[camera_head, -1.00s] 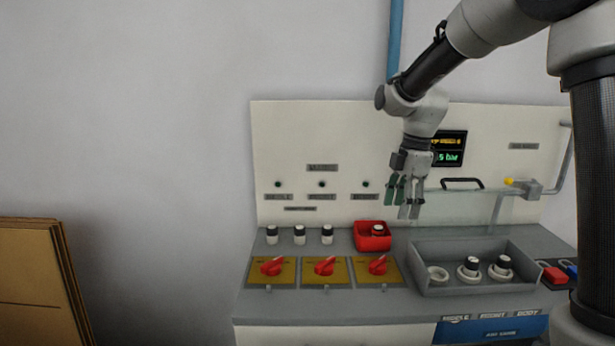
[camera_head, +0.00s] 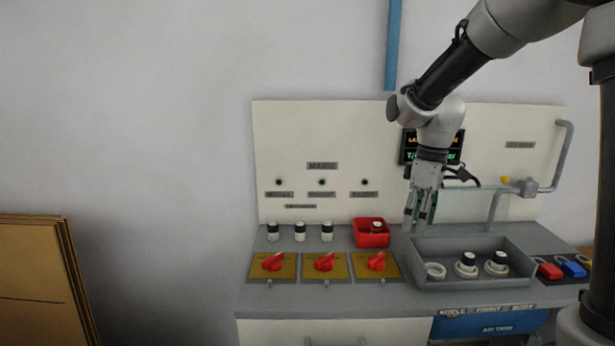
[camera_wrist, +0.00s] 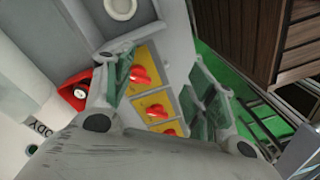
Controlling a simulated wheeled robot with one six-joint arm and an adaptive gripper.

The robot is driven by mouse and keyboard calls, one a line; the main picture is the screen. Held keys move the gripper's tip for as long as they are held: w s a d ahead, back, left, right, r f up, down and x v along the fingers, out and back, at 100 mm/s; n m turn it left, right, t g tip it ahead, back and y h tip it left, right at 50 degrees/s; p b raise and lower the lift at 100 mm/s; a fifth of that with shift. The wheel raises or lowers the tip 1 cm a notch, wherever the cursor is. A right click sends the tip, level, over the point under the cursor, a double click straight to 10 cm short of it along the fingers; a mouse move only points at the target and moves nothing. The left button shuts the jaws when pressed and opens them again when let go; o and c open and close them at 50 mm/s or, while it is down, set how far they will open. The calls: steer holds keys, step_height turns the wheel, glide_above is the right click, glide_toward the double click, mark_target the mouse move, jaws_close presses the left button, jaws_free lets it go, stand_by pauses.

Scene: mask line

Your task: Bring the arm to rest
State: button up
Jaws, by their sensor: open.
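My gripper (camera_head: 421,222) hangs fingers-down in front of the panel's right half, above the back of the bench between the red bin and the grey tray. Its green-padded fingers are apart, and nothing shows between them. In the wrist view my gripper (camera_wrist: 165,85) also shows spread, with the yellow switch plates (camera_wrist: 157,107) and their red knobs seen beyond the gap. My arm reaches in from the upper right in the head view. It covers part of the dark display (camera_head: 408,150).
The bench (camera_head: 310,300) carries a red bin (camera_head: 362,240) with a fitting, several black-and-white fittings, red knobs (camera_head: 324,262) and a grey tray (camera_head: 425,290) with ring-shaped parts. A pipe (camera_head: 566,160) and padlocks (camera_head: 572,270) are at right. Cardboard (camera_head: 35,270) stands at left.

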steer(key=s+d+r+m+t, duration=0.1)
steer(key=s+d+r+m, duration=0.1)
steer(key=s, duration=0.5)
steer(key=s+d+r+m+t, duration=0.2)
steer(key=s+d+r+m, duration=0.1)
steer(key=s+d+m, duration=0.2)
steer(key=s+d+r+m+t, duration=0.2)
steer(key=s+d+r+m, duration=0.1)
steer(key=s, duration=0.6)
steer(key=shift+d+m+h, duration=0.3)
steer(key=shift+d+h, duration=0.1)
steer(key=shift+d, duration=0.05)
